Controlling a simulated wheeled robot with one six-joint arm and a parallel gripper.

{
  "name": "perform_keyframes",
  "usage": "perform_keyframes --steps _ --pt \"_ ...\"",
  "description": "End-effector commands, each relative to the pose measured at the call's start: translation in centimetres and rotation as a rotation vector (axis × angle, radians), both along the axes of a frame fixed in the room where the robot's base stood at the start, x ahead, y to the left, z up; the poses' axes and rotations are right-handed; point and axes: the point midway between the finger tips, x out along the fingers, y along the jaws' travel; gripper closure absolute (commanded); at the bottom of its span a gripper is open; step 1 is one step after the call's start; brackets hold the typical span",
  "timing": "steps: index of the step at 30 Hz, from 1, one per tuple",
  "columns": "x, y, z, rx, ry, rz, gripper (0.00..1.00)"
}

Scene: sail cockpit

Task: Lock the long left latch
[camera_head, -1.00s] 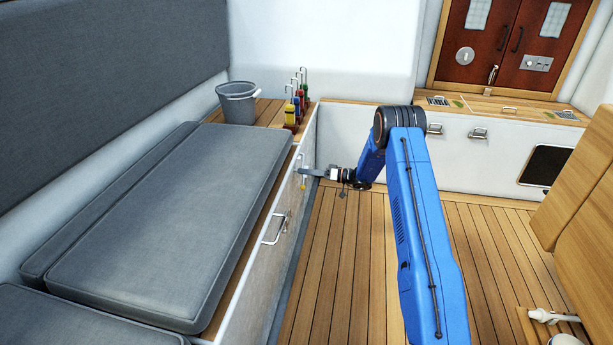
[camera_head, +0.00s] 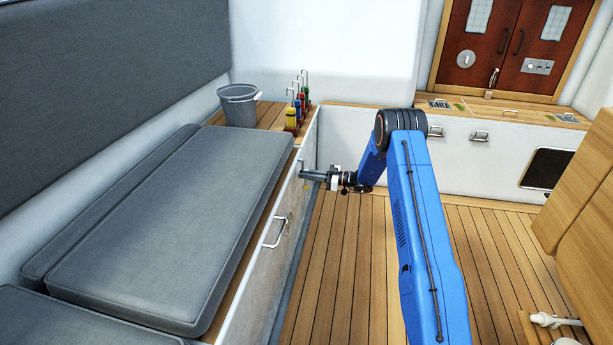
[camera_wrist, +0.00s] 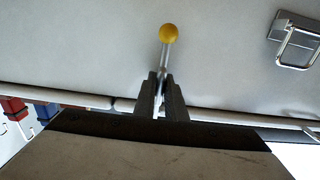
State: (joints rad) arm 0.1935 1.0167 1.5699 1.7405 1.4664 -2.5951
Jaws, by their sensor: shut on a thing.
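The latch is a thin metal lever with a yellow ball end (camera_wrist: 170,33) on the pale front of the left bench locker. In the wrist view its rod runs down from the ball between the two dark fingers of my gripper (camera_wrist: 162,80). My gripper is shut on the rod, below the ball in that view, and the ball sticks out past the fingertips. In the head view my gripper (camera_head: 306,174) is against the far end of the locker front. Only a small yellow spot of the latch shows there, and the fingers hide the rest.
A metal loop handle (camera_head: 275,230) is on the same locker front, nearer me. Grey cushions (camera_head: 180,225) cover the bench. A grey bucket (camera_head: 239,107) and several coloured winch handles (camera_head: 293,115) stand at its far end. The wooden floor (camera_head: 335,270) is clear.

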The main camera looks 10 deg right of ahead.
Motion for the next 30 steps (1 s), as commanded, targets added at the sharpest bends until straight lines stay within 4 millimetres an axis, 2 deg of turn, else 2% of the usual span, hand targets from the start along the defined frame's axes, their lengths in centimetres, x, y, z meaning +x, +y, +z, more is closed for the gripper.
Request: perform_keyframes --steps 15,16,17,18,26,30 --pt "-0.03 -0.16 -0.12 -0.007 -0.014 -0.002 1.00" --pt "-0.03 -0.16 -0.12 -0.007 -0.014 -0.002 0.82" --pt "-0.03 -0.15 -0.11 -0.007 -0.014 -0.001 0.75" --pt "-0.03 -0.13 -0.10 -0.007 -0.014 -0.001 0.72" --pt "-0.02 -0.10 -0.05 -0.006 -0.014 -0.001 0.72" --pt "-0.27 -0.79 -0.04 -0.007 -0.014 -0.001 0.72"
